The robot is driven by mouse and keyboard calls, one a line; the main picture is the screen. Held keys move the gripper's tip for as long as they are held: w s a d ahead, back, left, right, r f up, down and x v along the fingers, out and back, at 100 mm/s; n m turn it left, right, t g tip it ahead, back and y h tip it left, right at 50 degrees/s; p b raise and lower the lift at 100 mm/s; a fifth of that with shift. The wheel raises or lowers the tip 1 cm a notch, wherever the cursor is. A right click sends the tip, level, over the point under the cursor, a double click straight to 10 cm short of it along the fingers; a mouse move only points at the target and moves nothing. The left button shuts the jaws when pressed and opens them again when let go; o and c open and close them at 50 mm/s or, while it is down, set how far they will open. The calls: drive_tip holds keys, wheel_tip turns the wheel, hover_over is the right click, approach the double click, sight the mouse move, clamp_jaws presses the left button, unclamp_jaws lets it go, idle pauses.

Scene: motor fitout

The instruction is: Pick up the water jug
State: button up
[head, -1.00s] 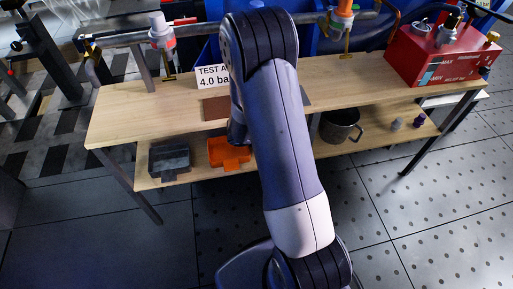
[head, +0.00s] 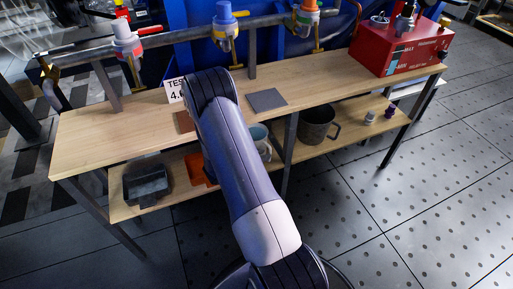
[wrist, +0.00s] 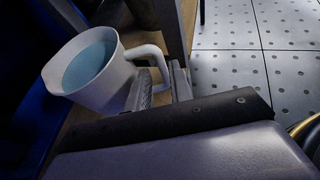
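The water jug is white with blue water inside and stands on the lower shelf, partly behind my arm in the head view (head: 259,134). In the wrist view the jug (wrist: 98,88) is close at the left, with its handle toward my gripper (wrist: 161,82). The two fingers reach to the handle, one on each side of its lower part. A narrow gap shows between the fingers, so they look open, with the handle between them. The gripper is hidden behind my arm in the head view.
The jug sits under the wooden bench top (head: 110,130), near a table leg (head: 289,150). The floor in front is clear.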

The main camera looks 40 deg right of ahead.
drive_tip(key=x, duration=0.2)
drive_tip(key=b+x, duration=0.1)
drive_tip(key=x, duration=0.1)
drive_tip(key=shift+a+f, duration=0.15)
drive_tip(key=shift+f, duration=0.15)
drive_tip(key=shift+d+f, duration=0.1)
drive_tip(key=shift+d, duration=0.3)
drive_tip(key=shift+c, duration=0.5)
clamp_jaws()
